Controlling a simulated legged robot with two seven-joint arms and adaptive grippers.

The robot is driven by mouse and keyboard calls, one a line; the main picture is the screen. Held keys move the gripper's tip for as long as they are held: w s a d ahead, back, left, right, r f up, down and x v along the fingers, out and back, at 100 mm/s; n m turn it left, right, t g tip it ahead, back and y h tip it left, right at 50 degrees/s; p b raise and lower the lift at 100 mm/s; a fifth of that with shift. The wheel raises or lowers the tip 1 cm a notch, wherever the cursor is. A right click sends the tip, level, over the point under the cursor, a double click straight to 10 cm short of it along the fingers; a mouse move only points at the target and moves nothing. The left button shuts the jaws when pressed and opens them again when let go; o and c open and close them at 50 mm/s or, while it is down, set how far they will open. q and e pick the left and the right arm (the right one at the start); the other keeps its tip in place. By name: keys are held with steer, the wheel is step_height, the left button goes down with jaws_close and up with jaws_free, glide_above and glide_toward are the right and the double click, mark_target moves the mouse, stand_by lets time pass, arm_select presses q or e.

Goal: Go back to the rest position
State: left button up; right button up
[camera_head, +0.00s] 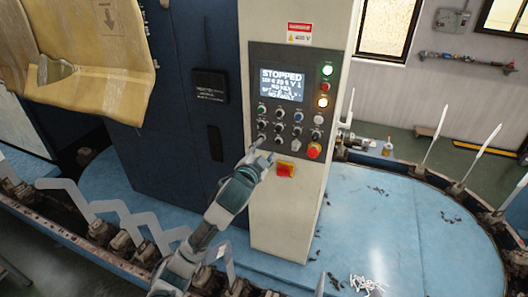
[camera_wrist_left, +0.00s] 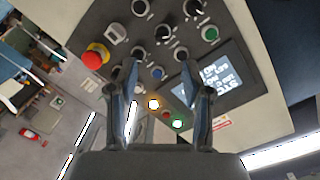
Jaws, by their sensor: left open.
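My left gripper (camera_head: 262,157) is in front of the lower left part of the control panel (camera_head: 260,85) on the machine's pale column. In the left wrist view, its two fingers (camera_wrist_left: 160,66) are apart with nothing between them, and the panel is behind them. A gap or contact with the panel cannot be told. The screen (camera_head: 283,86) reads STOPPED. A green lamp (camera_head: 327,70) and an amber lamp (camera_head: 323,102) are lit. The red emergency button (camera_head: 314,150) is right of the gripper. My right gripper is not in view.
A blue oval table (camera_head: 400,220) surrounds the column, with upright sock boards (camera_head: 435,132) along its edge. Grey boards (camera_head: 90,203) stand near my left arm. White scraps (camera_head: 367,284) lie at the front.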

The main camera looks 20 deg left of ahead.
arm_select(q)
steer(key=w+a+f+n+g+b, duration=0.1)
steer(key=w+f+g+b, duration=0.1)
steer(key=f, duration=1.5)
steer(key=w+a+f+n+g+b, duration=0.1)
steer(key=w+a+f+n+g, duration=0.15)
steer(key=f, duration=1.55)
steer(key=s+f+g+b, duration=0.15)
steer(key=s+f, duration=0.45)
steer(key=f, duration=0.7)
steer(key=s+a+f+n+g+b, duration=0.15)
steer(key=s+f, duration=0.45)
steer(key=f, duration=0.6)
steer(key=s+d+f+g, duration=0.15)
steer(key=s+f, duration=0.45)
steer(key=f, duration=0.7)
steer(key=s+f+g+b, duration=0.2)
steer(key=s+f+g, duration=0.1)
steer(key=s+f, duration=1.2)
steer(key=s+f+g, duration=0.2)
steer(key=s+f, duration=0.3)
steer(key=s, duration=1.1)
steer(key=s+d+f+n+g+b, duration=0.1)
steer(key=s+f, duration=0.4)
steer(key=s, duration=1.1)
steer(key=shift+d+n+g, duration=0.2)
steer(key=shift+n+g, duration=0.1)
steer(key=shift+g, duration=0.2)
